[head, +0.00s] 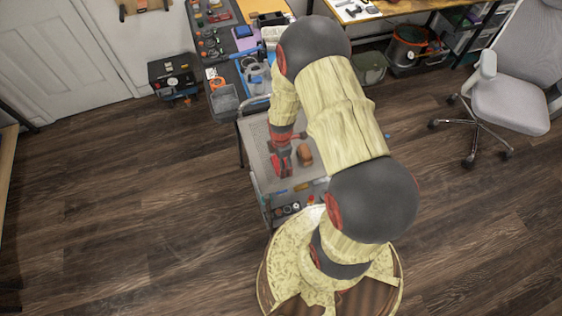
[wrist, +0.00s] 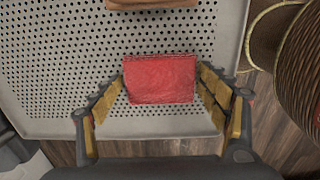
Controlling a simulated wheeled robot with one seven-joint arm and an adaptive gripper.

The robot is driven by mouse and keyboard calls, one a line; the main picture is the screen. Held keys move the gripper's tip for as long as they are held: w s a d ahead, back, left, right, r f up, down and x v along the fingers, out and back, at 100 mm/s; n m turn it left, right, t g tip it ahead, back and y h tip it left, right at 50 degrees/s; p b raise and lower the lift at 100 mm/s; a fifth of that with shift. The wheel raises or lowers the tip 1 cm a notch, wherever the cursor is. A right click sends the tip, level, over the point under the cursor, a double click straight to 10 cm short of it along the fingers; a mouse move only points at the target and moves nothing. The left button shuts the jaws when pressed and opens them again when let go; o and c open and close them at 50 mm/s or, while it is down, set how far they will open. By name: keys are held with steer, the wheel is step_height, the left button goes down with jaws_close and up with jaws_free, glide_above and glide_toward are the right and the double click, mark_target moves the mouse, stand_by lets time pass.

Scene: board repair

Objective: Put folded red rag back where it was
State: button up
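The folded red rag (wrist: 160,79) lies flat over the perforated grey tray top in the wrist view, a neat red rectangle. My gripper (wrist: 160,82) is open around it, with one yellow-padded finger by its left edge and one by its right edge. The gaps at both sides are very thin, and I cannot tell whether the pads touch the rag. In the head view my gripper (head: 283,168) points down over the cart's top, and the rag cannot be told apart from the red gripper parts there.
The cart's perforated top (head: 257,150) holds a brown block (head: 305,154) close to my gripper; its edge also shows in the wrist view (wrist: 150,4). A grey bin (head: 224,101) and a cluttered bench (head: 215,45) stand behind. An office chair (head: 510,100) is at right. Floor is open at left.

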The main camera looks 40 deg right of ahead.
steer(key=shift+o, duration=0.9)
steer(key=shift+r, duration=0.55)
step_height(320, 180, up, 11)
steer(key=p, duration=0.3)
step_height(320, 180, up, 8)
steer(key=m+t, duration=0.1)
steer(key=m, duration=0.1)
glide_above(275, 161)
steer(key=a+r+m+t, duration=0.1)
steer(key=a+r+m, duration=0.2)
steer(key=r, duration=0.9)
steer(key=s+a+r+m+t, duration=0.1)
steer(key=s+a+r+m, duration=0.2)
steer(key=s+r+m, duration=0.2)
steer(key=s+a+r+m+t, duration=0.2)
steer(key=s+a+r+m, duration=0.2)
steer(key=s+r, duration=0.5)
step_height(275, 161, up, 3)
steer(key=shift+a+r+m+t, duration=0.1)
steer(key=shift+a+m+t, duration=0.2)
steer(key=shift+m, duration=0.1)
